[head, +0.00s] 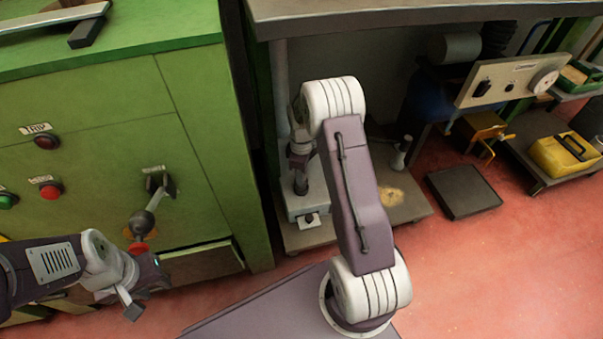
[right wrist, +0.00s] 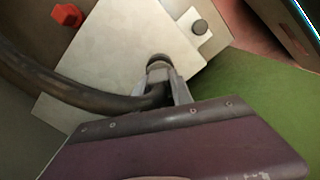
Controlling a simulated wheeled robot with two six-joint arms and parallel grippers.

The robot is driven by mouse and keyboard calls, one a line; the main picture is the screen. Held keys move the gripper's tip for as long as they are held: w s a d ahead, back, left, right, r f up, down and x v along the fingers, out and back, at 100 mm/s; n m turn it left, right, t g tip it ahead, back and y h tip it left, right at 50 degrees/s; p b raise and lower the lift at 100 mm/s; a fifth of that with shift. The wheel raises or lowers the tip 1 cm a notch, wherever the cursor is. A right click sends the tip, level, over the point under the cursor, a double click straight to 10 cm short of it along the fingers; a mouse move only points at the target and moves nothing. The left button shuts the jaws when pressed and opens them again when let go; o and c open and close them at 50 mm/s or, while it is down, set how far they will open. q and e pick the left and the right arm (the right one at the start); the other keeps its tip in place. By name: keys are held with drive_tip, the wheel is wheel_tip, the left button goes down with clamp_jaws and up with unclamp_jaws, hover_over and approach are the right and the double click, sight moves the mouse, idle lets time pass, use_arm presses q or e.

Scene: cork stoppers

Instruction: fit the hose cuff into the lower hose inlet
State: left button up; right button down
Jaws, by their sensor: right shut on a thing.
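My right gripper (right wrist: 164,90) is shut on the hose cuff (right wrist: 158,64), a dark ringed end piece in the right wrist view. A thick dark hose (right wrist: 85,94) runs from it to the left. The cuff's tip points at a pale flat box face (right wrist: 115,55); I cannot tell whether it touches it. No inlet opening can be made out there; the lower hose inlet is not identifiable. In the head view the cuff (head: 301,184) shows small above a pale box (head: 302,204), beside my right arm. My left gripper (head: 131,301) is before the green cabinet, its jaws unclear.
The green cabinet (head: 100,90) with buttons and a lever stands at left. A grey bench (head: 400,12) overhangs the pale box. A small plate with a dark round knob (right wrist: 202,27) is on the box. A red knob (right wrist: 66,13) is near the hose.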

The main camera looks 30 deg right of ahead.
drive_tip(key=shift+f+b, duration=0.4)
drive_tip(key=shift+f, duration=0.7)
idle(0.7)
drive_tip(key=c, duration=1.1)
unclamp_jaws()
drive_tip(key=shift+o, duration=0.2)
wheel_tip(320, 180, up, 9)
drive_tip(key=p, duration=0.7)
drive_tip(key=shift+r+p, duration=0.2)
drive_tip(key=shift+p, duration=0.1)
drive_tip(key=shift+f, duration=0.15)
